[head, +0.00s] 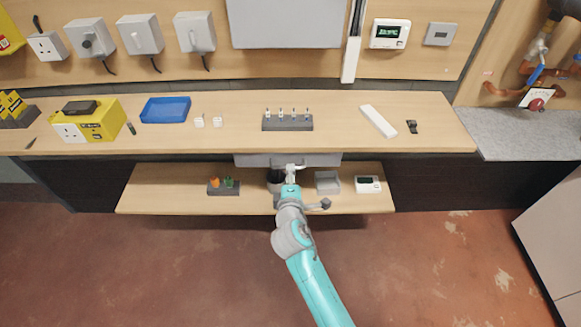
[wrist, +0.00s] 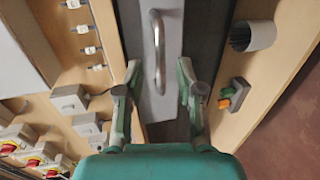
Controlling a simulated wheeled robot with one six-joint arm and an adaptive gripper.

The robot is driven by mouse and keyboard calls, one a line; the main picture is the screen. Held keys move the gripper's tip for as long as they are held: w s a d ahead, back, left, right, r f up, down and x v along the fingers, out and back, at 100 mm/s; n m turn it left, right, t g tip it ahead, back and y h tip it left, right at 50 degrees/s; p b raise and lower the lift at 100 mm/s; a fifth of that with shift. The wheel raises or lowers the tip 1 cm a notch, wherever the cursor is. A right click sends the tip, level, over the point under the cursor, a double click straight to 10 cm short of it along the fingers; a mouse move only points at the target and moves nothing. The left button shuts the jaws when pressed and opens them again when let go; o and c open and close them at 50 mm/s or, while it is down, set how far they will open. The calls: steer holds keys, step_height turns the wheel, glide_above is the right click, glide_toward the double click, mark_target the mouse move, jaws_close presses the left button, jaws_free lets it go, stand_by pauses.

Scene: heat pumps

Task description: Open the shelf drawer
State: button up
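The shelf drawer (head: 250,160) is a grey front just under the edge of the upper worktop in the head view. Its front (wrist: 157,100) also shows in the wrist view, with a curved metal handle (wrist: 157,50). My gripper (head: 291,172) is in front of the drawer in the head view and covers part of it. In the wrist view my gripper (wrist: 158,72) is open, with one finger on each side of the line of the handle. The handle shows beyond and between the fingertips.
The worktop (head: 345,140) overhangs the shelf. The red floor in front is clear.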

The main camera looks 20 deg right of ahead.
steer(key=shift+x, duration=2.15)
jaws_close()
